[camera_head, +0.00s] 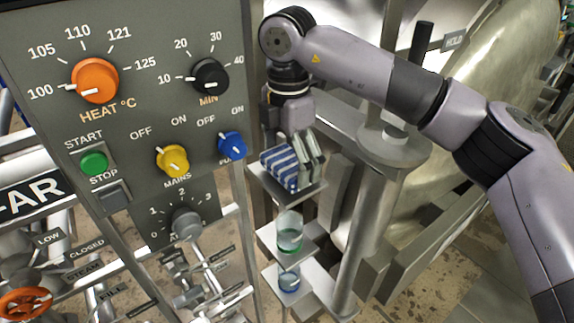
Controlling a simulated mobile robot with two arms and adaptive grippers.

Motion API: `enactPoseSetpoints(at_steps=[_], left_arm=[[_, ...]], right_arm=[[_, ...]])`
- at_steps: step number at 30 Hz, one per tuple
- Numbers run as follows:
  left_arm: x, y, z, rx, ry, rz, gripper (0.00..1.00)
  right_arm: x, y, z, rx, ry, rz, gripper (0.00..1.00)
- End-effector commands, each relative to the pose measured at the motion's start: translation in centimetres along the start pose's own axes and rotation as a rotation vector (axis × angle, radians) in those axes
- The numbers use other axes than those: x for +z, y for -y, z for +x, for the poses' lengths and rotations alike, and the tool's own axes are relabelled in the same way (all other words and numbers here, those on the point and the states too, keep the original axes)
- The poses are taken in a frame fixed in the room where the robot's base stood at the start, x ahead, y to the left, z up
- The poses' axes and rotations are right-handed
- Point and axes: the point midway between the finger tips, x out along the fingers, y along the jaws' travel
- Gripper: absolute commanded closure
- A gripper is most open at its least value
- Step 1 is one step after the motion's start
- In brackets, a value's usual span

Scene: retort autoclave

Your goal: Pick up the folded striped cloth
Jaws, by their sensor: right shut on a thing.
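The folded striped cloth (279,167), blue and white, is on a small metal shelf (286,194) just right of the control panel. My right gripper (303,160) points down at the cloth and is shut on its right part; the fingers hide that part. I cannot tell whether the cloth is lifted off the shelf or still touches it. My left gripper is not in view.
The control panel (135,125) with knobs stands close on the left. A metal post (372,220) and the large metal vessel (492,65) stand to the right.

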Motion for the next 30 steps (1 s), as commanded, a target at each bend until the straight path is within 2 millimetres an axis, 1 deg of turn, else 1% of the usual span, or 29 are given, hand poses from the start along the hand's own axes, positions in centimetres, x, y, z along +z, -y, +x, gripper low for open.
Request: enactPoseSetpoints(at_steps=[1,3,11,12,17,20,27,30], left_arm=[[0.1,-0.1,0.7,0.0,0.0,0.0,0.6],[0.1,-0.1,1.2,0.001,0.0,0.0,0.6],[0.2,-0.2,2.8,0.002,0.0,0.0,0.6],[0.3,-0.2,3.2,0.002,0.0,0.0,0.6],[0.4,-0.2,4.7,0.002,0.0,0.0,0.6],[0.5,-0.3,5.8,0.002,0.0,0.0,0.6],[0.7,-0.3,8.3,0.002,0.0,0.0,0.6],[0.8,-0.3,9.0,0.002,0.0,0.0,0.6]], right_arm=[[0.0,-0.1,-0.7,0.006,0.003,0.002,0.32],[0.0,-0.1,-1.8,0.006,0.002,0.001,0.32],[0.0,0.0,-6.1,0.005,0.001,0.002,0.32],[0.1,0.7,-5.7,0.003,0.0,-0.001,0.32],[0.1,3.5,-5.6,0.005,0.002,-0.001,0.32],[0.2,5.9,-5.4,0.006,0.004,0.0,0.32],[0.2,12.9,-5.5,0.007,0.004,0.002,0.32],[0.1,15.3,-5.6,0.006,0.004,0.003,0.32]])
